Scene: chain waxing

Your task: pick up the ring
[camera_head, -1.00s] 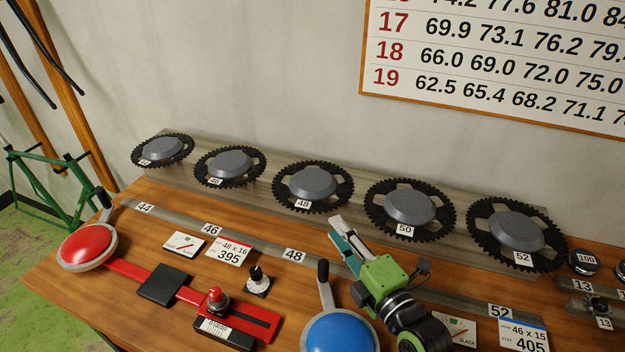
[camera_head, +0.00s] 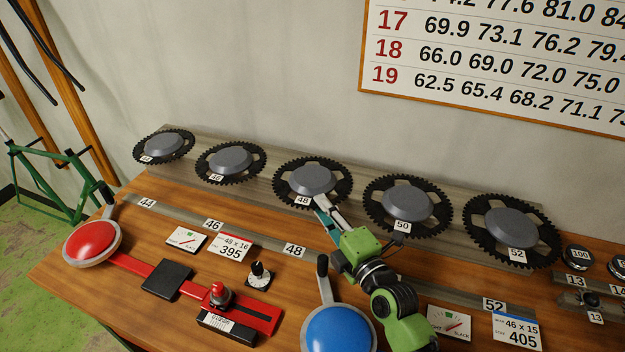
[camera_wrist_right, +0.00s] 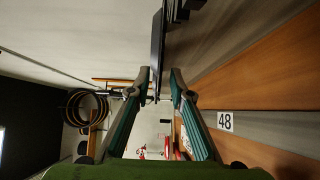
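The ring lying under the "48" tag is a black toothed chainring (camera_head: 337,196) with a grey hub piece (camera_head: 312,180), leaning on the sloped rack. My right gripper (camera_head: 321,206) reaches its front lower edge, next to the tag. In the right wrist view its two fingers (camera_wrist_right: 161,84) stand apart. A dark thin edge (camera_wrist_right: 157,48), which looks like the ring seen edge-on, reaches down between the fingertips, with a gap seen on the right side. Contact cannot be told. My left gripper is not in view.
Other chainrings stand on the rack at left (camera_head: 231,162) and right (camera_head: 400,204), the right one close to my gripper. A blue domed button (camera_head: 338,331), a red domed button (camera_head: 91,243) and a red slide fixture (camera_head: 258,315) occupy the bench front.

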